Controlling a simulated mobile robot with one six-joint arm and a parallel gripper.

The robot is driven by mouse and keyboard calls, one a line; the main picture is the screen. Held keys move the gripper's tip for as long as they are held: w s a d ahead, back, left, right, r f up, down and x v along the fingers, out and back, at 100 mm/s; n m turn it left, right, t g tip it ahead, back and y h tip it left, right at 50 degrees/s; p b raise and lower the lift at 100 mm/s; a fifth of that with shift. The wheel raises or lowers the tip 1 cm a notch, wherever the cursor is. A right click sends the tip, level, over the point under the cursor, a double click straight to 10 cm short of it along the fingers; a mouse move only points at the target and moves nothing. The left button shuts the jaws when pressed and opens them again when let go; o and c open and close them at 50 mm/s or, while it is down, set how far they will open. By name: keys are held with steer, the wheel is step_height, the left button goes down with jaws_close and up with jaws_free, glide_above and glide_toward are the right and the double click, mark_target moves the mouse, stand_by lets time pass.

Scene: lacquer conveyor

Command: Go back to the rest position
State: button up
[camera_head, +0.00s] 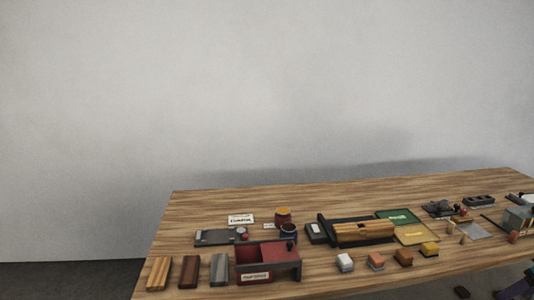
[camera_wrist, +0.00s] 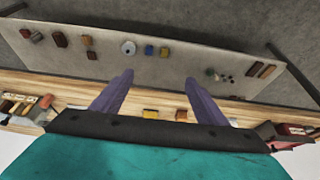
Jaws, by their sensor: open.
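My gripper (camera_wrist: 158,80) shows in the wrist view, its two purple fingers spread apart with nothing between them. The fingers reach over the edge of a pale grey surface that bears small objects. The wooden table (camera_wrist: 235,104) runs as a strip behind the fingers. In the head view the wooden table (camera_head: 330,187) fills the lower right; I cannot clearly make out my gripper there.
On the table stand a red box (camera_head: 262,277), a conveyor with wooden slats (camera_head: 362,232), a green tray (camera_head: 399,216) and several small blocks. The table's back left is clear.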

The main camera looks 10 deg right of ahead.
steer(key=w+a+f+n+g+y, duration=0.2)
steer(key=w+a+f+n+y, duration=0.1)
steer(key=w+a+f, duration=1.05)
steer(key=w+a+f+n+g+y, duration=0.1)
steer(key=w+a+f+g, duration=0.1)
steer(key=a+f, duration=0.8)
steer(key=w+a+f+n+g+y, duration=0.15)
steer(key=a+f, duration=0.45)
steer(key=a, duration=0.7)
steer(key=s+a+f+g+h, duration=0.1)
steer(key=s+a+f+g, duration=0.1)
steer(key=s+a+f, duration=0.5)
steer(key=s+a+f+g+h, duration=0.1)
steer(key=s+a+f+g, duration=0.15)
steer(key=a+f, duration=0.55)
steer(key=s+a+f+m+h, duration=0.1)
steer(key=s+a+f+m, duration=0.1)
steer(key=s, duration=0.6)
steer(key=s+a+f+m+h, duration=0.2)
steer(key=s+a+f+m, duration=0.1)
steer(key=s, duration=0.5)
steer(key=shift+a+f, duration=0.85)
steer(key=shift+f, duration=0.45)
